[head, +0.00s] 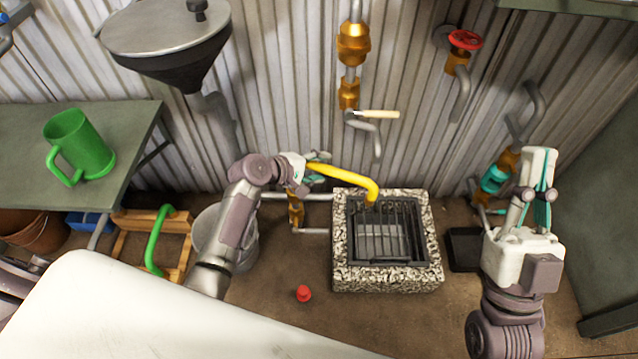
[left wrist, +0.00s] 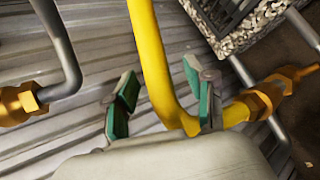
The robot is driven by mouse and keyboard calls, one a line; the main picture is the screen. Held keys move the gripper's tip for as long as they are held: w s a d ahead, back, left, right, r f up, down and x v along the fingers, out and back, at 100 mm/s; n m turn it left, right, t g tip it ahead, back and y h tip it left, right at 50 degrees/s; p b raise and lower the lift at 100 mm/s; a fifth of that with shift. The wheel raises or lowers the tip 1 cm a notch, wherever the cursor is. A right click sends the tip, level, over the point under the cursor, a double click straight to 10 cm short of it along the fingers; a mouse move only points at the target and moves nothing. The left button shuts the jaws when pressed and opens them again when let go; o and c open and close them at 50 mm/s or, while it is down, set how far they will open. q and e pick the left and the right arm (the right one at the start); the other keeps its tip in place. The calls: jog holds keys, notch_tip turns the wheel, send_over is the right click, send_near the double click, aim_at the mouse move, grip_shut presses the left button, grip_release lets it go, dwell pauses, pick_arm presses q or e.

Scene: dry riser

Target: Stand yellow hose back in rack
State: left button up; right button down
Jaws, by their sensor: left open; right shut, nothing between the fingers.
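The yellow hose (head: 345,174) is a bent tube. One end is at my left gripper (head: 318,164), and its curved other end hangs over the grated stone drain. In the left wrist view the hose (left wrist: 156,65) runs between the two spread fingers of my left gripper (left wrist: 163,100); I cannot tell whether either finger touches it. The wooden rack (head: 137,222) stands on the floor at the left, with a green hose (head: 155,240) upright in it. My right gripper (head: 540,190) is shut and empty at the right, pointing up, far from the hose.
The stone drain (head: 388,282) with its dark grate sits in the middle. A red cap (head: 303,293) lies on the floor before it. A green table (head: 20,130) holds a green jug (head: 80,145). Pipes and a red valve wheel (head: 466,39) line the corrugated wall.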

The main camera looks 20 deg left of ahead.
pick_arm(q)
jog(key=shift+f, duration=0.1)
grip_shut()
dwell(0.3)
jog(key=shift+w, duration=0.1)
